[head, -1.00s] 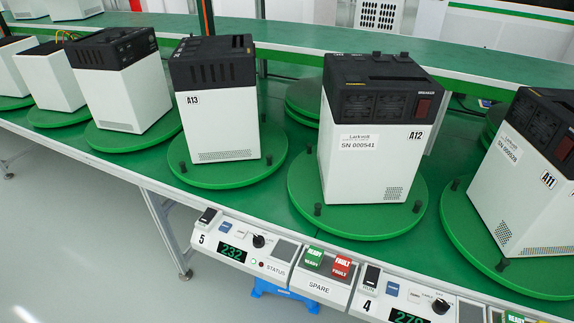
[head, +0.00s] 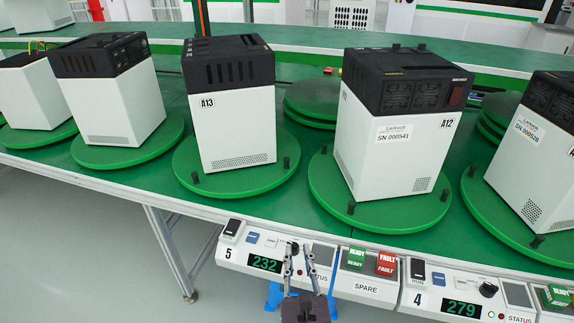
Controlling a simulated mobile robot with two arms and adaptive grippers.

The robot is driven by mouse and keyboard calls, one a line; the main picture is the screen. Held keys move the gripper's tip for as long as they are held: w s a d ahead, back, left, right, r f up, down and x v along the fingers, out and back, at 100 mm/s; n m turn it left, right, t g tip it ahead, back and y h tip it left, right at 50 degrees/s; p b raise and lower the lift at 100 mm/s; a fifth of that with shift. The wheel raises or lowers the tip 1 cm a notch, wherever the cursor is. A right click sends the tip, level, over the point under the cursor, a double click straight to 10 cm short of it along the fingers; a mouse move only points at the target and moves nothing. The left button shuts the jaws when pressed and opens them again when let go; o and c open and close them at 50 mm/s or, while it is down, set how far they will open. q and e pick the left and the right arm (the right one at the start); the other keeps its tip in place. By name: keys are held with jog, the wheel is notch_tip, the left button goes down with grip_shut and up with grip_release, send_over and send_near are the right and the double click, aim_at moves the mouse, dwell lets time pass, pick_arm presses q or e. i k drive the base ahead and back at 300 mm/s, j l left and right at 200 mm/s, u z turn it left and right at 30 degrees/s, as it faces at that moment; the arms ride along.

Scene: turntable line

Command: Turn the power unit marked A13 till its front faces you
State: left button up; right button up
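The power unit marked A13 (head: 236,132) stands upright on a round green turntable (head: 242,188), left of the middle in the head view. It has a white body and a black top. The face towards me has vent slots above, the A13 label at its upper left and a perforated strip below. No serial plate or red switch shows on it. My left gripper is not in view.
Power unit A12 (head: 395,160), with a serial plate and red breaker switch, stands on the turntable to the right. Another unit (head: 112,105) stands to the left. Short black pegs rise from the turntables. The station 5 panel (head: 232,254) runs along the front edge, with buttons beside it.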

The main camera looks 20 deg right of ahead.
aim_at(188, 166)
jog(key=i+l, duration=0.2)
jog(key=i, duration=0.3)
jog(key=i+l, duration=0.15)
jog(key=i, duration=0.3)
